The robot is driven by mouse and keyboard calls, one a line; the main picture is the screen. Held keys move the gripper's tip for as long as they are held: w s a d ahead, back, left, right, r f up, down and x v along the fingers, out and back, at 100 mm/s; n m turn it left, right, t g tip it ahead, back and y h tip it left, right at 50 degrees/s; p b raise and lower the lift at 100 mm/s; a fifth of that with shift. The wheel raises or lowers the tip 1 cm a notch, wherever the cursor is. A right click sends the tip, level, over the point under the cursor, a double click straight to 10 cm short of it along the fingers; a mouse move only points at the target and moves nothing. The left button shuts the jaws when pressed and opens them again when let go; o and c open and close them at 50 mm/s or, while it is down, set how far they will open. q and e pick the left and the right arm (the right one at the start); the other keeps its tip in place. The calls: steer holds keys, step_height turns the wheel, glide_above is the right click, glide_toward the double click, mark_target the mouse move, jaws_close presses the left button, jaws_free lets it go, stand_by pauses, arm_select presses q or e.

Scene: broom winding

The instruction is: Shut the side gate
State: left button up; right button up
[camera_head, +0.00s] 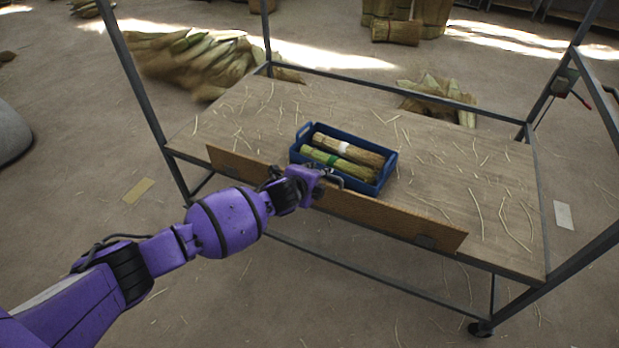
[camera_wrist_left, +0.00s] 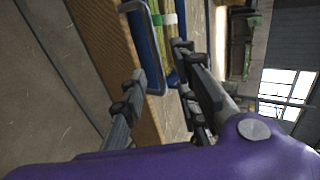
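The side gate is a long brown wooden board (camera_head: 400,218) along the near edge of the work table, seemingly standing on edge. My left gripper (camera_head: 322,180) is at the middle of the board, close to the blue tray (camera_head: 388,172). In the left wrist view, my left gripper's fingers (camera_wrist_left: 158,95) are spread, with the board (camera_wrist_left: 118,40) passing between them. One finger is on the outer side and the other on the tray side. Whether they touch the board is unclear. My right gripper is not in view.
The tray holds two straw bundles, one with a white band (camera_head: 345,147) and one with a green band (camera_head: 338,166). The table top (camera_head: 470,190) has loose straws. Dark metal posts (camera_head: 135,75) rise at the table's corners. Straw heaps (camera_head: 195,60) lie on the floor behind.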

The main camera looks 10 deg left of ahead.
arm_select(q)
steer(key=v, duration=0.4)
steer(key=shift+s+a+r, duration=0.1)
steer(key=shift+s+r, duration=0.1)
steer(key=shift+s, duration=0.1)
stand_by(0.3)
